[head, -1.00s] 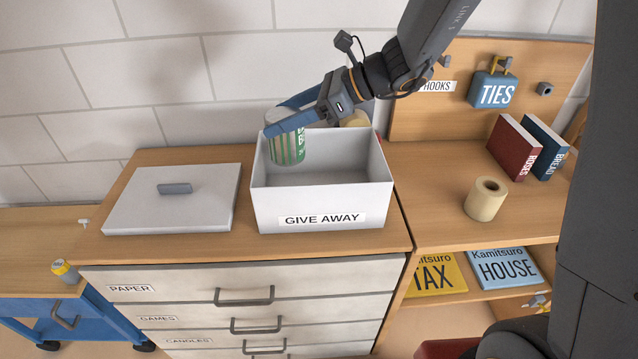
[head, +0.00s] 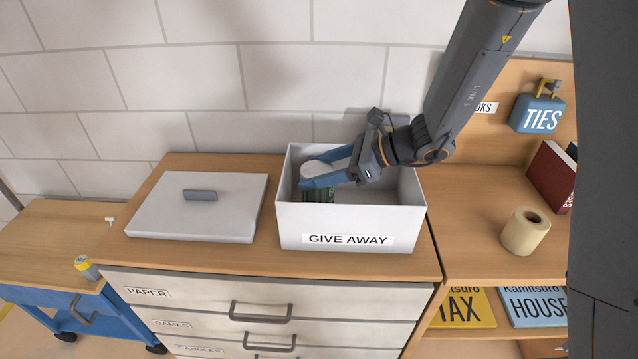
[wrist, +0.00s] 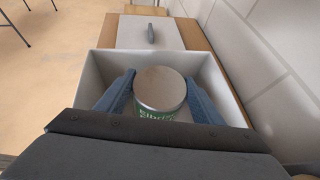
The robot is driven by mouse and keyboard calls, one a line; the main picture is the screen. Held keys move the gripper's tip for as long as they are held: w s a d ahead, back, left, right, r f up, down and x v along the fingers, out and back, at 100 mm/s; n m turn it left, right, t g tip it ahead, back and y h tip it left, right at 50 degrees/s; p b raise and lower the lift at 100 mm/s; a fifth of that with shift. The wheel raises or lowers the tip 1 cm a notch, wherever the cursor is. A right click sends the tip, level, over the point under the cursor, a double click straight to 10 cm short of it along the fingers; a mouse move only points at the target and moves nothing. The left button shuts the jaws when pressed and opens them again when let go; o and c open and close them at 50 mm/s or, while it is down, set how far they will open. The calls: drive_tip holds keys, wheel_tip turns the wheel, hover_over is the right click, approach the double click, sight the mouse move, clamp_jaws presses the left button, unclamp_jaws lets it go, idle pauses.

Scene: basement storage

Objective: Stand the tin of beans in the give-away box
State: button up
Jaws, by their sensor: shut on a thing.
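The tin of beans (head: 319,192) is green with a pale metal top, and it is inside the left part of the give-away box. My gripper (head: 326,175) is shut on it, a blue finger on either side. The white open box (head: 299,224) with a GIVE AWAY label stands on the drawer cabinet. In the wrist view the tin (wrist: 160,88) looks upright between the fingers, with the box walls around it. The box's front wall hides the tin's bottom, so I cannot tell whether it touches the floor of the box.
A white lid (head: 197,215) with a grey handle lies left of the box. A tan roll (head: 525,232) stands on the shelf unit to the right. A tiled wall (head: 240,80) rises close behind. A blue cart (head: 68,300) stands at the left.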

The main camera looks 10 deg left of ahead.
drive_tip(key=shift+f+p, duration=0.35)
drive_tip(key=shift+f, duration=1.55)
drive_tip(key=shift+f, duration=0.15)
drive_tip(key=o, duration=1.5)
drive_tip(key=shift+c, duration=0.2)
drive_tip(key=shift+r, duration=0.2)
drive_tip(key=b+v, duration=0.3)
drive_tip(key=v, duration=0.9)
drive_tip(key=shift+f, duration=0.15)
